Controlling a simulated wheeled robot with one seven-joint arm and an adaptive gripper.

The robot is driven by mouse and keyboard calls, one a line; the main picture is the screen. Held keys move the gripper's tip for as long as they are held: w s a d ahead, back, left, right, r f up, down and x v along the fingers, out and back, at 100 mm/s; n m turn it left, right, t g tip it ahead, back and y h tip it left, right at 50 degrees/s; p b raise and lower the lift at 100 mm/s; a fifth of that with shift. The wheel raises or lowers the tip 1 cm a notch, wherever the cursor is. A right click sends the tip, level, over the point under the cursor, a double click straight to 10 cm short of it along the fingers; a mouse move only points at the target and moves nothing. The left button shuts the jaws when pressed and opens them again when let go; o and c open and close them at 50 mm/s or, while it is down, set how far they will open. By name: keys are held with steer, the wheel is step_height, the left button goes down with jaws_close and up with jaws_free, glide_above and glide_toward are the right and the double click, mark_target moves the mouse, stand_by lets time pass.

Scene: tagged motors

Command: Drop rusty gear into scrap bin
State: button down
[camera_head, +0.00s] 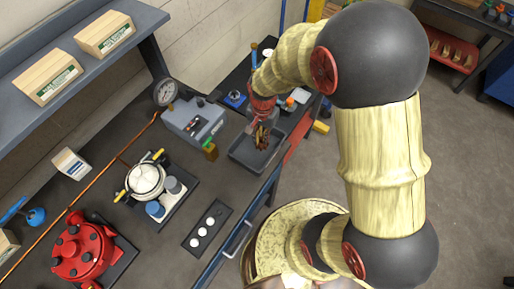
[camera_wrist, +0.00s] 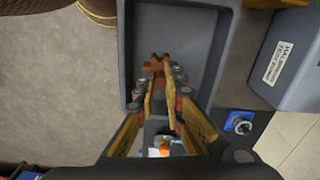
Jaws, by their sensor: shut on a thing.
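My gripper (camera_wrist: 164,84) is shut on the rusty gear (camera_wrist: 155,62), a reddish-brown toothed piece between its fingertips in the wrist view. The gear shows over a dark grey open bin (camera_wrist: 126,60), and the bin's floor around it looks empty. In the head view my gripper (camera_head: 262,138) points down at the same bin (camera_head: 240,158), which sits near the bench's right edge. The gear is too small to make out there. The gap between gear and bin floor cannot be told. No label shows on the bin.
A grey box with a gauge (camera_head: 194,120) stands just left of the bin. A round white-topped assembly (camera_head: 145,178), a dark strip with white discs (camera_head: 207,228) and a red motor housing (camera_head: 82,252) lie farther left. Wooden boxes (camera_head: 48,80) sit on a shelf above.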

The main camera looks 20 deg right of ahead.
steer(key=c, duration=1.8)
jaws_free()
step_height(320, 180, up, 12)
steer(key=s+r+n+t+b, duration=0.2)
steer(key=s+r+n+b, duration=0.2)
steer(key=s, duration=0.3)
steer(key=s+r+n+t+b, duration=0.3)
steer(key=s+r+n+b, duration=0.1)
steer(key=s, duration=0.3)
steer(key=shift+n+t+b, duration=0.3)
steer(key=shift+n+b, duration=0.3)
steer(key=shift+b, duration=0.2)
